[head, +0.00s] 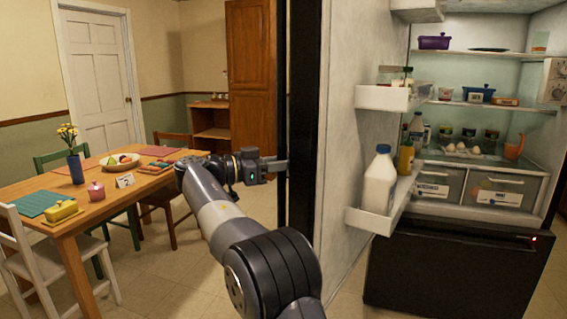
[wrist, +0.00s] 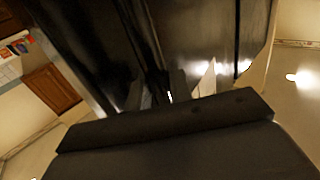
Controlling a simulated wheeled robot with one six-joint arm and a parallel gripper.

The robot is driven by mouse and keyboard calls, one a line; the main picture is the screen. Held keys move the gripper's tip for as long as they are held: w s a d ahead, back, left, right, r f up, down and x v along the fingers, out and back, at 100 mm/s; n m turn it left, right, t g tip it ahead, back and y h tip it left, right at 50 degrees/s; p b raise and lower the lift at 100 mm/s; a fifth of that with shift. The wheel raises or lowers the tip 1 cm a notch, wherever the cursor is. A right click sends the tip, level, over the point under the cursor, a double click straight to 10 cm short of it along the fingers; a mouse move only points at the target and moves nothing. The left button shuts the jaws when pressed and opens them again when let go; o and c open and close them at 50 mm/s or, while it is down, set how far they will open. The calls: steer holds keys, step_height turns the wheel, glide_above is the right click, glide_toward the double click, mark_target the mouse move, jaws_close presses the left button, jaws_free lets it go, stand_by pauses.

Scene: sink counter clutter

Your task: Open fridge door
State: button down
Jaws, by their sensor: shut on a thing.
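The fridge door (head: 345,110) stands wide open in the head view. Its pale inner side with shelves faces right, and its black front side faces left. A dark vertical handle (head: 281,80) runs along that front side. My gripper (head: 278,165) is shut on the handle at about mid-height; the fingertips are partly hidden. In the wrist view, the glossy black door front (wrist: 205,35) fills the upper middle, with my fingers (wrist: 168,97) against a dark upright bar.
The open fridge interior (head: 480,125) holds food, shelves and drawers. A milk bottle (head: 380,180) stands in the door's lower shelf. A dining table (head: 100,200) with chairs is at left. Some floor (head: 190,270) is clear between table and door.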

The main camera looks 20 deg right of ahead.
stand_by(0.3)
steer(key=c, duration=1.3)
jaws_free()
steer(key=shift+a, duration=0.1)
steer(key=a, duration=0.7)
steer(key=a+p, duration=0.1)
steer(key=a, duration=0.2)
steer(key=shift+s+a, duration=0.3)
steer(key=shift+s, duration=0.1)
steer(key=d, duration=0.7)
steer(key=d+b, duration=0.1)
steer(key=d, duration=0.3)
steer(key=shift+w, duration=0.35)
